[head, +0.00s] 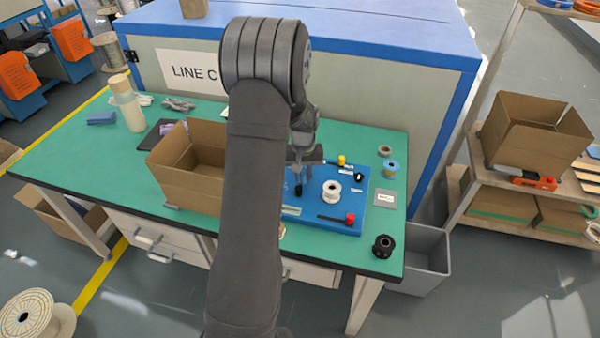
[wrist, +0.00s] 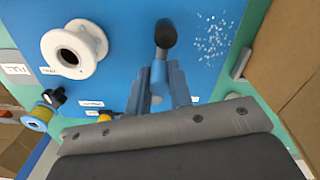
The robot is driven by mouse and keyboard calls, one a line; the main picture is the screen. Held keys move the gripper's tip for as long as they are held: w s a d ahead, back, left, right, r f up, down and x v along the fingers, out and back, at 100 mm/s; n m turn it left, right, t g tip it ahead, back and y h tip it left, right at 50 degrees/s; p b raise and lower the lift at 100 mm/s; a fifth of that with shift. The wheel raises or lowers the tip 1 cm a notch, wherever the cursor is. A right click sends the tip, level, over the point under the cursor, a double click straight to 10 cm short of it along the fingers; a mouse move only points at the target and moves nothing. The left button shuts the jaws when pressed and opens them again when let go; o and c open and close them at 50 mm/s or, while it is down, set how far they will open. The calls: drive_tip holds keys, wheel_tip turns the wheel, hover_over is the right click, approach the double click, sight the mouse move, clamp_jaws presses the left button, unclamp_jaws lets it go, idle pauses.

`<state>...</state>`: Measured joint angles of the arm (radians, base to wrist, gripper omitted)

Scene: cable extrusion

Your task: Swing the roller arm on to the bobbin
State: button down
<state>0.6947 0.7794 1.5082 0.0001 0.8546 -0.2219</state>
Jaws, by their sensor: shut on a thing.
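The white bobbin (head: 331,192) stands on the blue board (head: 312,212), right of my gripper (head: 297,172) in the head view. In the wrist view the bobbin (wrist: 75,50) is at the upper left, apart from my gripper (wrist: 160,85). My gripper points down and is shut on a slim grey part with a dark rounded end (wrist: 166,33), which looks like the roller arm. This dark end also shows below the gripper in the head view (head: 298,190). The fingers and my wrist hide the rest of the part, including its pivot.
A red knob (head: 350,218) sits by a dark slot; a black knob (head: 359,177) and yellow knob (head: 341,160) are behind the bobbin. An open cardboard box (head: 184,182) stands left of the board. A black spool (head: 383,246) lies near the green table's front right corner.

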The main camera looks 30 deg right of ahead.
drive_tip(key=n, duration=0.1)
drive_tip(key=s+d+n, duration=0.1)
drive_tip(key=n, duration=0.2)
drive_tip(key=shift+s+d, duration=0.15)
drive_tip(key=shift+d, duration=0.15)
drive_tip(key=shift+s+d+n, duration=0.1)
drive_tip(key=shift+d+n, duration=0.25)
drive_tip(key=shift+n, duration=0.45)
drive_tip(key=shift+s+d+n, duration=0.1)
drive_tip(key=shift+d+n, duration=0.2)
drive_tip(key=shift+n, duration=0.5)
drive_tip(key=shift+r, duration=0.1)
drive_tip(key=c, duration=1.3)
unclamp_jaws()
wheel_tip(320, 180, up, 17)
drive_tip(key=shift+r, duration=0.2)
drive_tip(key=shift+f, duration=0.1)
